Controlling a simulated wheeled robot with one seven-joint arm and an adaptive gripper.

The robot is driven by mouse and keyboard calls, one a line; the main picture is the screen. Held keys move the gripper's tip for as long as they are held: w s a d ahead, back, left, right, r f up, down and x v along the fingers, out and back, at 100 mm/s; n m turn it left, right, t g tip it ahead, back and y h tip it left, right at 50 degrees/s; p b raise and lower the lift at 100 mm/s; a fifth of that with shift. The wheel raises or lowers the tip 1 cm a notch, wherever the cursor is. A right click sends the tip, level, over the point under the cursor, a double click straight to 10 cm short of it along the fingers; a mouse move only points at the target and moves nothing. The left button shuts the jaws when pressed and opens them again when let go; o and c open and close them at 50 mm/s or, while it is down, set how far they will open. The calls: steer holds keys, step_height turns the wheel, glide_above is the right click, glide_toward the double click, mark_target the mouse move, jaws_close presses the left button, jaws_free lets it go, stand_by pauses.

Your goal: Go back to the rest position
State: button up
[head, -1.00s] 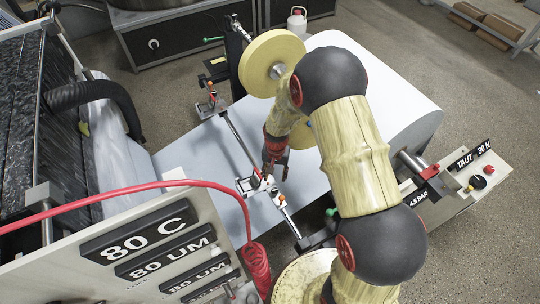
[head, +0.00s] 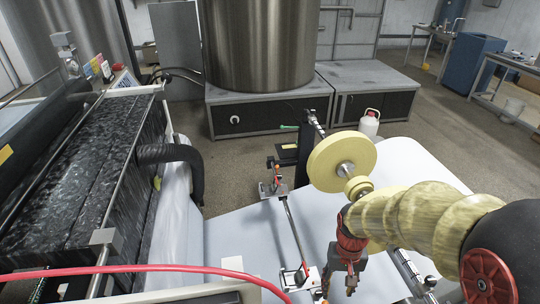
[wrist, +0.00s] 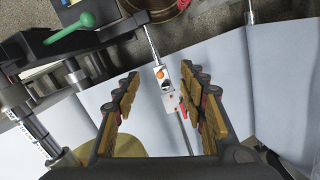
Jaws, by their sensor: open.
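My gripper (head: 338,284) hangs at the end of my yellow-sleeved arm in the head view, above the pale paper web (head: 245,235). In the wrist view my gripper (wrist: 160,85) has its two padded fingers spread apart, with nothing held between them. A thin metal rod with a white block (wrist: 172,100), an orange knob and a red lever shows beyond the gap. In the head view the rod (head: 296,235) crosses the paper just left of my gripper. I cannot tell how far the fingertips are from it.
A yellow tape roll (head: 328,162) stands behind my gripper, close to my arm. The black coating machine (head: 75,180) is at the left, with a red hose (head: 130,268) in front. Cabinets and a steel tank (head: 260,45) stand behind. Open floor (head: 440,140) lies at the right.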

steer(key=s+r+t, duration=0.3)
steer(key=s+r, duration=0.2)
steer(key=r, duration=0.6)
steer(key=s+r+n+t, duration=0.1)
steer(key=s+r+t, duration=0.2)
steer(key=r, duration=0.8)
steer(key=shift+s+r+t, duration=0.15)
steer(key=shift+s+t, duration=0.25)
steer(key=shift+s, duration=0.55)
steer(key=shift+a, duration=0.1)
